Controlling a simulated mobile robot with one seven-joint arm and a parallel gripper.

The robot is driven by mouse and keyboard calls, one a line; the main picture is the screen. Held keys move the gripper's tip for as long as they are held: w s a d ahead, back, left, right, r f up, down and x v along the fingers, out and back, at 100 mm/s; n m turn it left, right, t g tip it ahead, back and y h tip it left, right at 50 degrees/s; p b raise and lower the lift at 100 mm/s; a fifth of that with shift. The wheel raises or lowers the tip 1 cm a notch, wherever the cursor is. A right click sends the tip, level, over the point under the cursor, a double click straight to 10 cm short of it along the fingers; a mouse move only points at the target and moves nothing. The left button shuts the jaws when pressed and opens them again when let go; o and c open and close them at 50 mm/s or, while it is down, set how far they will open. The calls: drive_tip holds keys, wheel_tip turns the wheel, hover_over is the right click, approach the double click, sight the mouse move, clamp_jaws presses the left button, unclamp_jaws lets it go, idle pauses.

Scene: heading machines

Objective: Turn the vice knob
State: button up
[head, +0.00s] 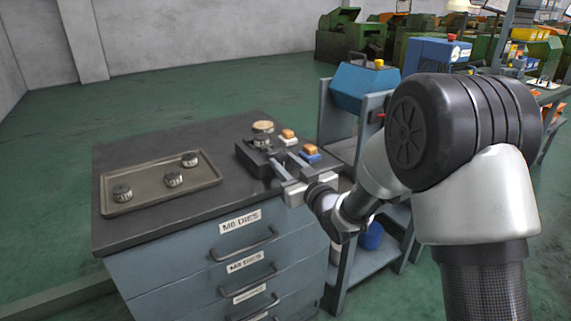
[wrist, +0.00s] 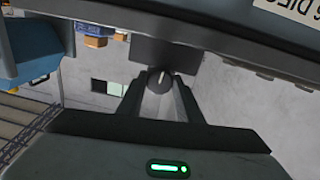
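The vice (head: 254,160) is a dark block on the bench top, with a round metal piece (head: 263,128) at its upper end. In the wrist view, the vice body (wrist: 166,50) is a dark rectangle. Its knob (wrist: 160,80), round and dark with a pale pointer mark, shows in front of it. My gripper (head: 285,164) reaches the vice's near right side. In the wrist view, my gripper (wrist: 160,84) is open, one finger on each side of the knob, with narrow gaps apparent. The knob is hidden by my gripper in the head view.
A tray (head: 146,200) with three round dies lies left on the bench (head: 215,148). Two small orange-brown pieces, on a white base (head: 288,135) and a blue base (head: 310,151), stand beside the vice. Drawers face front.

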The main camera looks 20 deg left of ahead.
drive_tip(key=shift+c, duration=0.5)
drive_tip(key=shift+m, duration=1.4)
drive_tip(key=m, duration=0.4)
drive_tip(key=shift+w+d+r, duration=0.1)
drive_tip(key=shift+r, duration=0.05)
drive_tip(key=m+g+p, duration=0.1)
drive_tip(key=m+p, duration=0.1)
drive_tip(key=m, duration=0.2)
drive_tip(key=shift+r+m, duration=0.1)
drive_tip(key=shift+m, duration=0.2)
drive_tip(key=shift+m+p, duration=0.7)
drive_tip(key=shift+m, duration=0.8)
